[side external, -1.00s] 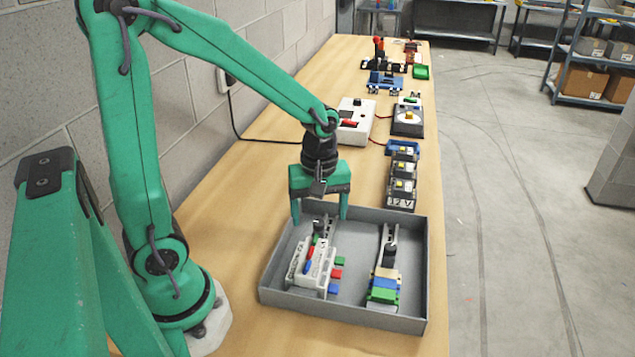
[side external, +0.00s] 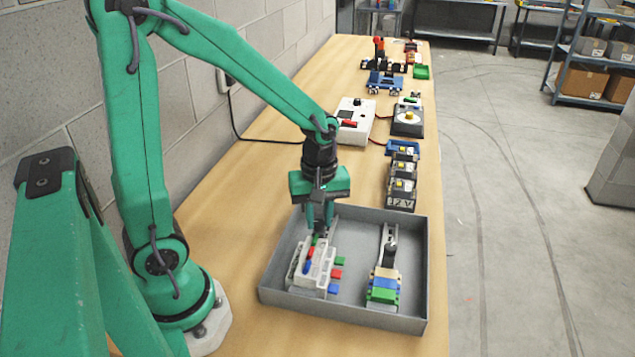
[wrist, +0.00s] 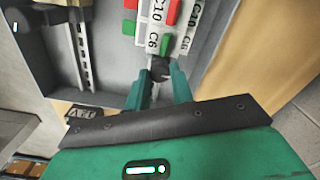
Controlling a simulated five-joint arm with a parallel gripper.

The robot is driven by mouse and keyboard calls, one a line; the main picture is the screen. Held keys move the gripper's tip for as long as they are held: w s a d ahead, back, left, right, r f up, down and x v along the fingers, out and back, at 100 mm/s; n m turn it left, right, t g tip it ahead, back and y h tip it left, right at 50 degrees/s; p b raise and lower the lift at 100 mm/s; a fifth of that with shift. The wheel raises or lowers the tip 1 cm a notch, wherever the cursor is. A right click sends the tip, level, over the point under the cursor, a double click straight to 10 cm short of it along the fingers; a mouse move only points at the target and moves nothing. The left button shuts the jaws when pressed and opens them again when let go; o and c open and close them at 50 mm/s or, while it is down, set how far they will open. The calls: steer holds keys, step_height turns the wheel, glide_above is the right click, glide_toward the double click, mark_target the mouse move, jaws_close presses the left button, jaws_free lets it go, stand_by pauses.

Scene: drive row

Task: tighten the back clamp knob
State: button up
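My gripper (side external: 320,226) points straight down over the far end of the left rail assembly (side external: 312,272) in the grey tray. Its fingers are drawn close together. In the wrist view a black clamp knob (wrist: 160,68) sits between the fingertips, which appear to grip it from both sides. White labelled blocks (wrist: 181,38) with green and red pieces lie just beyond this knob. In the side view the fingers mostly hide the knob. A second black knob (side external: 390,251) stands upright on the right rail assembly, apart from my gripper.
The grey tray (side external: 427,280) has raised walls around both assemblies. A row of black and yellow modules (side external: 402,185) stands just behind it. A white box (side external: 353,125) with a red switch is farther back. Bare wooden bench (side external: 235,225) lies left of the tray.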

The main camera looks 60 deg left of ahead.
steer(key=shift+s+d, duration=0.15)
steer(key=shift+s, duration=0.1)
steer(key=shift+c, duration=0.2)
stand_by(0.5)
steer(key=m, duration=0.3)
steer(key=shift+m, duration=0.4)
steer(key=m, duration=0.3)
steer(key=shift+m, duration=0.3)
steer(key=shift+o, duration=0.3)
steer(key=m, duration=0.5)
steer(key=shift+w, duration=0.1)
steer(key=shift+o, duration=0.2)
steer(key=m, duration=0.4)
steer(key=o, duration=1.4)
steer(key=shift+c, duration=0.2)
steer(key=shift+r, duration=0.15)
